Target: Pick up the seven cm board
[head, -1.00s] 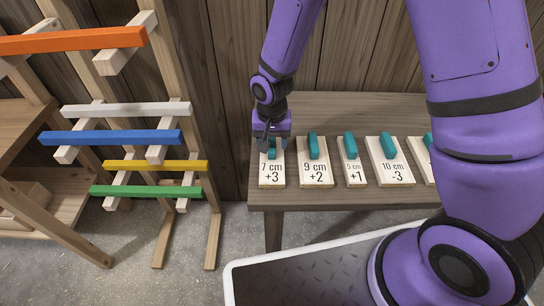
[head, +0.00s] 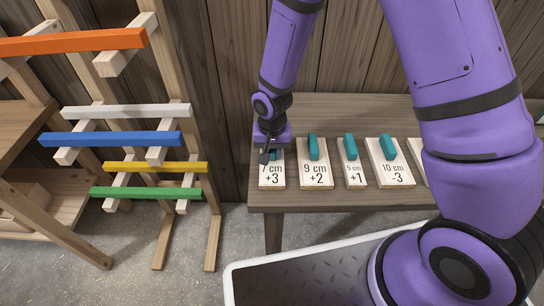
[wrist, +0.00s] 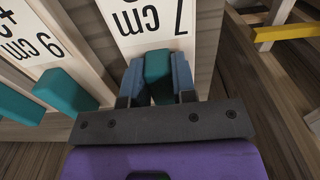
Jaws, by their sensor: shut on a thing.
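The seven cm board (head: 272,178) is a pale wooden board marked "7 cm +3" at the left end of the bench row. It also shows in the wrist view (wrist: 150,22), with its teal handle (wrist: 158,74) between the two blue fingers. My gripper (head: 268,154) is over the board's far end, its fingers (wrist: 156,84) shut on that handle. The gripper hides most of the handle in the head view. I cannot tell whether the board is clear of the bench.
The bench (head: 330,108) also holds the 9 cm (head: 317,177), 5 cm (head: 354,176) and 10 cm (head: 392,173) boards, each with a teal handle. A wooden rack with coloured bars (head: 110,139) stands to the left. A plank wall is behind the bench.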

